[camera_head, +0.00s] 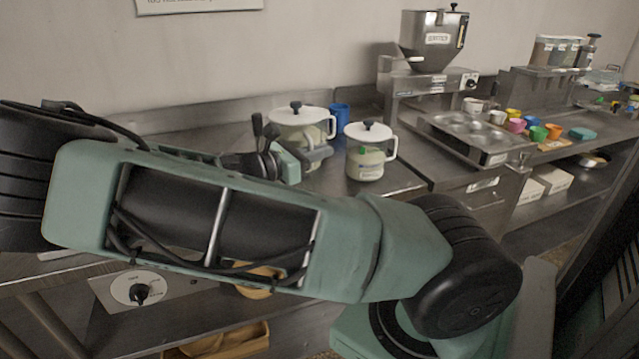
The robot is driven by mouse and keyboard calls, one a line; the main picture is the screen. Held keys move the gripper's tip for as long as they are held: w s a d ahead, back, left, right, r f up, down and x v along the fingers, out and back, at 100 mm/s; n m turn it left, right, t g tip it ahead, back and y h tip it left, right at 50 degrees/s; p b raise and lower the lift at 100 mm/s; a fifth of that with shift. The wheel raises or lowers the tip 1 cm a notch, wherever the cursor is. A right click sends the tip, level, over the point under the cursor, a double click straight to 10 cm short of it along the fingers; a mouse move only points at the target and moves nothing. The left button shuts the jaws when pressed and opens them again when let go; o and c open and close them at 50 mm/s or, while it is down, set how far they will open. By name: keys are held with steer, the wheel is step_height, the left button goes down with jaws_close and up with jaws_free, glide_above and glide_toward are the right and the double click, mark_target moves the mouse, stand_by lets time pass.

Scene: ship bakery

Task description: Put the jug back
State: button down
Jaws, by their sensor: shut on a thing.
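A pale cream jug (287,130) with a white lid and black knob shows behind my wrist, left of the middle. Its white handle is on its right side.
A blue cup (340,117) stands behind the two jugs. A steel hopper machine (430,45) and a muffin tray (475,140) are to the right, with several coloured cups (537,133) beyond. My arm covers the front left of the counter.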

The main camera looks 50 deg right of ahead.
steer(key=shift+f, duration=3.5)
steer(key=c, duration=1.5)
jaws_free()
steer(key=shift+f, duration=0.15)
